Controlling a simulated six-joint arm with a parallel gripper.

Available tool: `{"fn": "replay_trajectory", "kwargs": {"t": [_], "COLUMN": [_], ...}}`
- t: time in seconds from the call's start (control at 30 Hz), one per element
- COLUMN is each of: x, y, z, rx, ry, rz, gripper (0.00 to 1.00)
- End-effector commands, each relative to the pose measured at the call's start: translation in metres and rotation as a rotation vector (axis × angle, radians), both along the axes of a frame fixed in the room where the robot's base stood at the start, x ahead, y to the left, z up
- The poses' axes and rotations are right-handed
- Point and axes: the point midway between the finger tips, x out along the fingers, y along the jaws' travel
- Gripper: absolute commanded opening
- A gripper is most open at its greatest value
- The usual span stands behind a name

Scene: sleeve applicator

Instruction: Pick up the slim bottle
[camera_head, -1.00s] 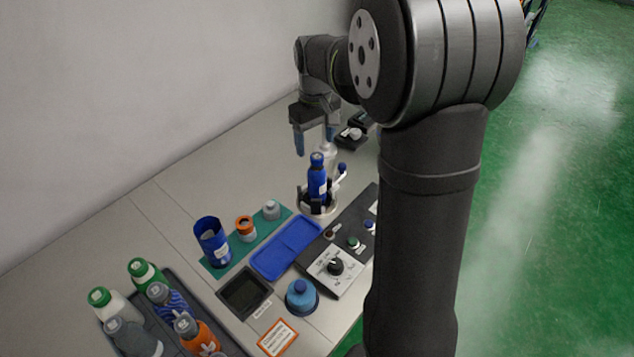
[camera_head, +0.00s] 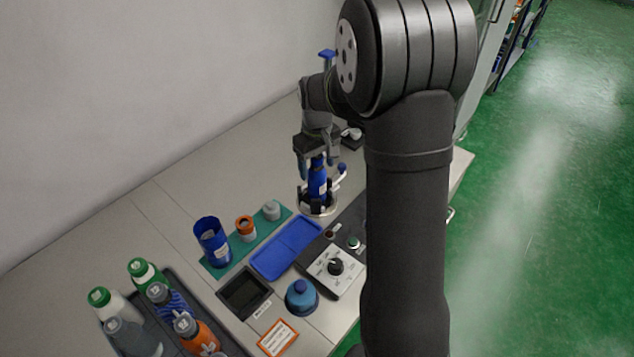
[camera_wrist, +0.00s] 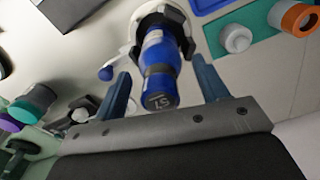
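The slim bottle (camera_head: 317,183) is blue with a pale label and stands upright in a round holder (camera_head: 318,209) with dark clamps. In the wrist view my gripper (camera_wrist: 164,88) is open, with the cap between the fingers and visible gaps on both sides. The far side of the bottle is hidden.
A small lever with a blue knob (camera_head: 341,168) sticks up beside the holder. A control panel (camera_head: 333,266), a blue tray (camera_head: 287,247) and a teal mat with a blue cup (camera_head: 211,242) lie in front. Several bottles stand in a dark crate (camera_head: 232,345) at lower left.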

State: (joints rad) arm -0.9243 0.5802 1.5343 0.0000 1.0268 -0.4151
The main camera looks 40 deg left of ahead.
Motion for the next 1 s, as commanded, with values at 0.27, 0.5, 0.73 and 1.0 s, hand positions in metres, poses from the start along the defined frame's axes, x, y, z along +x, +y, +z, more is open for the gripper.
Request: {"fn": "replay_trajectory", "kwargs": {"t": [0.27, 0.5, 0.73, 1.0], "x": [0.0, 0.0, 0.0, 0.003], "y": [0.0, 0.0, 0.0, -0.006], "z": [0.0, 0.001, 0.009, 0.047], "rx": [0.0, 0.001, 0.001, 0.002], "ry": [0.0, 0.0, -0.001, -0.003], "rz": [0.0, 0.0, 0.0, -0.003], "gripper": [0.11, 0.0, 0.0, 0.0]}}
